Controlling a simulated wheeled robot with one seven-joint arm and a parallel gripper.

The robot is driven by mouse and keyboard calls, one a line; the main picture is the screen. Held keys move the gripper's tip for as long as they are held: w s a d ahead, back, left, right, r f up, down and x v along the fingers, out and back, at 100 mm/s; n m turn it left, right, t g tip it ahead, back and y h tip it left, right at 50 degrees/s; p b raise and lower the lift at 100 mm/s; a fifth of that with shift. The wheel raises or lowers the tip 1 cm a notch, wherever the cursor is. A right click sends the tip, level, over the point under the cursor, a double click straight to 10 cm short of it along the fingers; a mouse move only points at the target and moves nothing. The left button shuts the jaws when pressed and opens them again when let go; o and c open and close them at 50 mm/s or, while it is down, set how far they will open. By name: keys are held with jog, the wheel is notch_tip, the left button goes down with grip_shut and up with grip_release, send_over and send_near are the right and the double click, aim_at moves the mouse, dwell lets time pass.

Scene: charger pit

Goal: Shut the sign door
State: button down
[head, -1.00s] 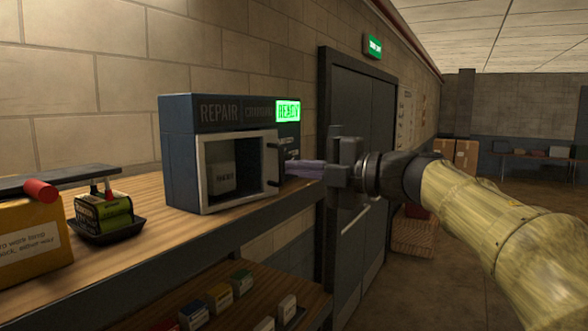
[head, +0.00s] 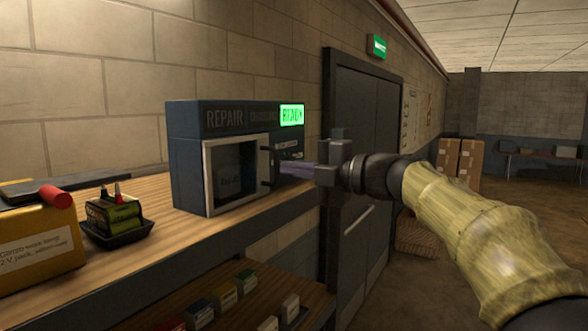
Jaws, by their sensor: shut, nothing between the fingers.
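The sign door (head: 207,180) is a pale-framed panel with a dark window on the front of a dark blue box (head: 187,160) on the wooden shelf. It looks flush or nearly flush with the box front; I cannot tell whether a small gap remains. A dark bar handle (head: 267,165) is at its right edge. The lit green sign (head: 291,115) on the box reads READY. My gripper (head: 284,168) is shut and empty, its purplish fingers pointing left, just right of the handle. I cannot tell whether the fingertips touch the box or handle.
A yellow box (head: 40,250) and a small green-and-black battery pack in a tray (head: 115,215) stand at the left of the shelf (head: 160,240). Several small boxes sit on the lower shelf. A grey double door (head: 365,110) is behind my gripper. Open floor lies to the right.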

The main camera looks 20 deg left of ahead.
jog(key=shift+d, duration=0.1)
jog(key=d+b, duration=0.4)
jog(key=d, duration=0.8)
jog(key=shift+w+d, duration=0.4)
jog(key=shift+w, duration=0.05)
jog(key=shift+r, duration=0.1)
jog(key=shift+d, duration=0.1)
